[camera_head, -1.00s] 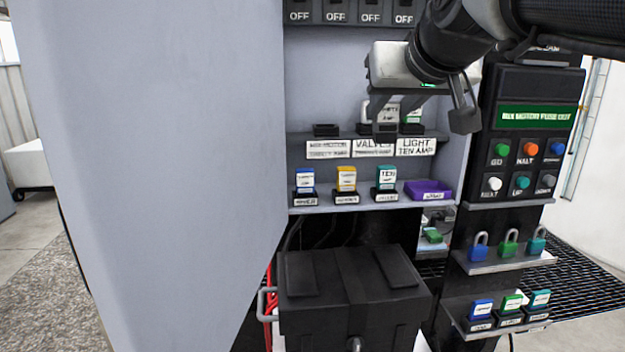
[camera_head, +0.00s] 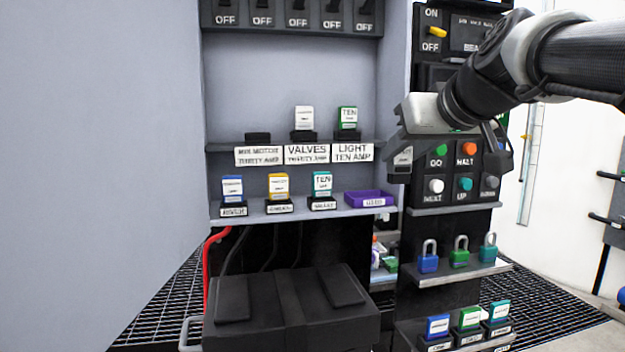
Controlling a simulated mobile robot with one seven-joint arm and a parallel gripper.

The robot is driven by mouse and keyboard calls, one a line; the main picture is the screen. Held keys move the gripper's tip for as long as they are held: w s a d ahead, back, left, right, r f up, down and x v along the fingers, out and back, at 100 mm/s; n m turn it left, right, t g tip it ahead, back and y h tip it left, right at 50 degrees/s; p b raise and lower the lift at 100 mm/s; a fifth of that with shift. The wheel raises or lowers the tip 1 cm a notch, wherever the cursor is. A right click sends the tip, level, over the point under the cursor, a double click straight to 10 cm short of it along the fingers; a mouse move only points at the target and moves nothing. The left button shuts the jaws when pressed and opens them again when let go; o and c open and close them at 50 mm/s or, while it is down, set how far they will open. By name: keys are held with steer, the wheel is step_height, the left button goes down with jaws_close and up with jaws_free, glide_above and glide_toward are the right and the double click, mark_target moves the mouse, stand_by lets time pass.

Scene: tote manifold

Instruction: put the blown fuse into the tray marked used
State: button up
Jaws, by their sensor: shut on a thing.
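My gripper (camera_head: 408,146) is up in front of the right side of the cabinet, shut on a fuse (camera_head: 402,158). Only a small pale, labelled part of that fuse shows; the dark jaws hide the rest. The purple tray (camera_head: 370,198) marked USED sits at the right end of the lower shelf. It is below and left of my gripper and looks empty. The socket (camera_head: 257,138) above the MIX MOTOR label is empty. White and green fuses stand above the VALVES (camera_head: 304,118) and LIGHT (camera_head: 347,118) labels.
Blue (camera_head: 232,188), yellow (camera_head: 278,186) and teal (camera_head: 322,184) fuses stand left of the tray. A button panel (camera_head: 462,205) is at the right, with padlocks (camera_head: 459,252) below. A black box (camera_head: 290,310) stands under the shelf. A large grey panel (camera_head: 100,150) fills the left.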

steer(key=w+a+p, duration=0.2)
steer(key=w+a, duration=0.1)
steer(key=w, duration=0.9)
steer(key=f+b, duration=0.1)
steer(key=f, duration=0.1)
steer(key=f+b, duration=0.1)
steer(key=f, duration=0.1)
steer(key=f+b, duration=0.1)
steer(key=f, duration=0.1)
steer(key=shift+w+d+f, duration=0.2)
steer(key=shift+d+f, duration=0.1)
steer(key=shift+w+f, duration=0.15)
steer(key=shift+w, duration=0.1)
steer(key=shift+f, duration=0.2)
steer(key=o, duration=1)
